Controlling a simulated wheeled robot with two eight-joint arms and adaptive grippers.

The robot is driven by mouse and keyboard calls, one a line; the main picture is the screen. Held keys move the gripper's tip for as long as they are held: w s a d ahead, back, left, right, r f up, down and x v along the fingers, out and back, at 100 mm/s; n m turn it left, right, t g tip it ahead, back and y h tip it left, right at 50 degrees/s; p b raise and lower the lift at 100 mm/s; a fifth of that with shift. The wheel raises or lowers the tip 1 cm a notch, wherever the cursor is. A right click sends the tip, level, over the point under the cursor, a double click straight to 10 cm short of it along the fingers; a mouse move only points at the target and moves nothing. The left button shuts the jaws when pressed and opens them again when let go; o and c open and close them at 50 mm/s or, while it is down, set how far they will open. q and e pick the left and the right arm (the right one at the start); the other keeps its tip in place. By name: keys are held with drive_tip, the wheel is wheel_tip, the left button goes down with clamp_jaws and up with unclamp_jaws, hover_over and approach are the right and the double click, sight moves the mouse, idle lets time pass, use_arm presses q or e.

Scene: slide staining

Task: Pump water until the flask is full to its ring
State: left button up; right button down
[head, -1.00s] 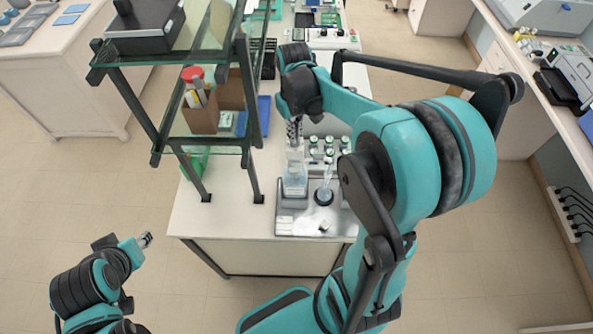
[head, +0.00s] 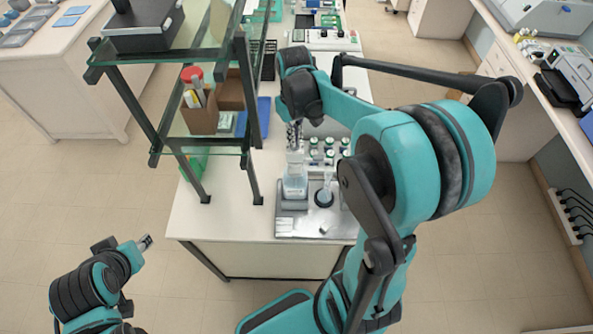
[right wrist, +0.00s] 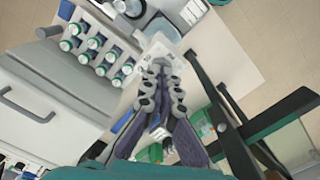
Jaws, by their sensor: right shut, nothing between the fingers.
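A clear pump bottle (head: 295,184) with bluish water stands on the grey metal tray (head: 300,226) at the table's near end. A small flask (head: 326,188) with a narrow neck stands just right of it on a dark round base. Its water level and ring are too small to read. My right gripper (head: 294,135) is directly above the bottle's pump head, shut and empty. In the right wrist view its closed fingertips (right wrist: 162,68) are at the white pump top (right wrist: 160,46); contact is unclear. My left gripper (head: 145,242) hangs off the table at lower left, too small to judge.
Several green-capped vials (head: 328,148) stand behind the flask. A glass shelf rack (head: 160,140) with a brown box (head: 200,118) rises left of the bottle, close to my right gripper. The table's near left corner (head: 215,222) is clear.

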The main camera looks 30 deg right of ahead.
idle(0.3)
drive_tip(key=shift+r+p, duration=2.2)
drive_tip(key=shift+r, duration=0.85)
drive_tip(key=shift+f, duration=0.15)
drive_tip(key=shift+f+b, duration=2.45)
drive_tip(key=shift+f, duration=0.5)
drive_tip(key=shift+r+p, duration=2.05)
drive_tip(key=shift+r, duration=1.05)
